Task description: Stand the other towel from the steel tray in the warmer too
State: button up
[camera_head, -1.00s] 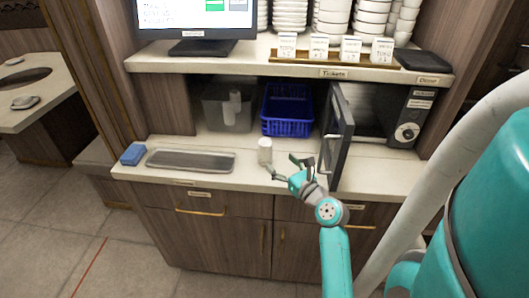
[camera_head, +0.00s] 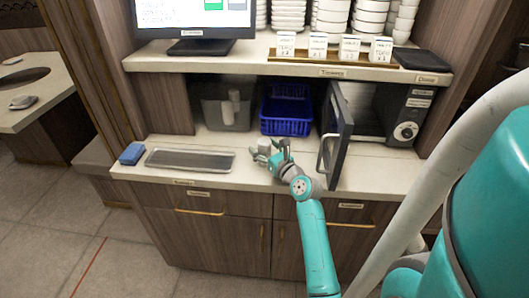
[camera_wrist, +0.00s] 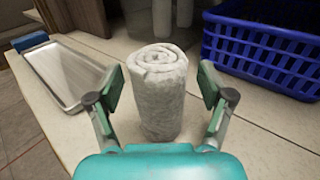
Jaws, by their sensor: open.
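A rolled white towel (camera_wrist: 160,98) stands upright on the counter, between my gripper's fingers in the wrist view. In the head view its top (camera_head: 264,144) shows, partly hidden by my gripper. My gripper (camera_wrist: 160,82) is open around the towel, with a gap on each side; in the head view it also shows (camera_head: 268,155) over the counter. The steel tray (camera_head: 190,160) lies to the left and looks empty; part of it shows in the wrist view (camera_wrist: 65,70). The warmer (camera_head: 410,118) stands to the right, its door (camera_head: 337,130) swung open. Most of its inside is hidden.
A blue basket (camera_head: 287,127) and a clear bin (camera_head: 225,113) with pale rolls stand behind. A blue block (camera_head: 132,154) lies left of the tray. The open door stands close right of my gripper. The shelf (camera_head: 290,69) overhangs the counter's back; its front right is clear.

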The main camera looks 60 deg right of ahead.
jog(key=c, duration=1.4)
